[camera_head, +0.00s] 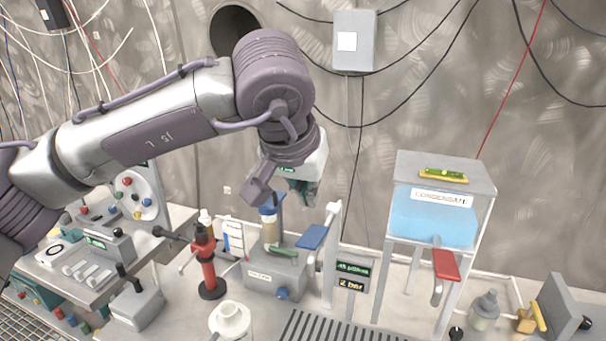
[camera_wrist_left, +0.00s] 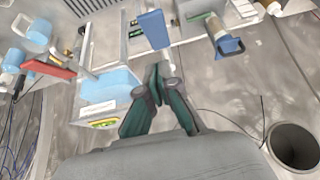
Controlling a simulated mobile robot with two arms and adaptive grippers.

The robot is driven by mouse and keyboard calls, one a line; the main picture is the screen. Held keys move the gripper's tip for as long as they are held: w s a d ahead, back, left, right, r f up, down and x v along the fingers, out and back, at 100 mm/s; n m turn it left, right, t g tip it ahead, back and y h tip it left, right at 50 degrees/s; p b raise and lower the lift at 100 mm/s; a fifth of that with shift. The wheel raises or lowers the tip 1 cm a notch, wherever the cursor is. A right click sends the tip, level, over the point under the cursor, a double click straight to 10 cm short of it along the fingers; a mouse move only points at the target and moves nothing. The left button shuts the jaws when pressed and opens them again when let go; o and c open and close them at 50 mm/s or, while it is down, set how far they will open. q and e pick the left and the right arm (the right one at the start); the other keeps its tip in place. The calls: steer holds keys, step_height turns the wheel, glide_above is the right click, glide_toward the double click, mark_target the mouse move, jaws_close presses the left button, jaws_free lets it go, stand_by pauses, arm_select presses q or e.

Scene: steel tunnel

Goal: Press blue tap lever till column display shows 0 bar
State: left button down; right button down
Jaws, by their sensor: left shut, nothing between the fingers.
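The blue tap lever (camera_head: 312,237) sticks out to the left from a white post in the head view; it also shows in the left wrist view (camera_wrist_left: 154,28). The display (camera_head: 351,284) beside the post reads "2 bar" in yellow, below a line of green text too small to read surely. My left gripper (camera_head: 304,194) hangs above the lever, partly hidden by my wrist. In the wrist view its fingers (camera_wrist_left: 158,75) are together and empty, tips pointing toward the lever, with a gap visible between. My right gripper is not in view.
A tank marked CONDENSATE (camera_head: 436,212) with a red lever (camera_head: 447,264) stands to the right. A grey box carrying a blue-capped cylinder (camera_head: 269,228) stands left of the lever, then a red stand (camera_head: 208,268). A slotted grate lies in front.

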mark_target(308, 244)
arm_select(q)
steer(key=x, duration=0.3)
steer(key=shift+w+f+p, duration=0.2)
steer(key=shift+f+p, duration=0.1)
steer(key=shift+p, duration=0.1)
steer(key=f, duration=0.2)
steer(key=shift+s+f+p, duration=0.2)
steer(key=shift+f+p, duration=0.05)
steer(key=shift+p, duration=0.15)
steer(key=shift+s+a+f, duration=0.1)
steer(key=shift+s+f, duration=0.15)
steer(key=shift+f, duration=0.5)
steer(key=f+t+b, duration=0.1)
steer(key=b, duration=0.5)
steer(key=s+f+t+h+b, duration=0.1)
steer(key=f+t+b, duration=0.1)
steer(key=b, duration=0.4)
steer(key=shift+a+b, duration=0.15)
steer(key=shift+b, duration=0.15)
steer(key=shift+s+r+p, duration=0.1)
steer(key=shift+r+p, duration=0.35)
steer(key=shift+p, duration=0.15)
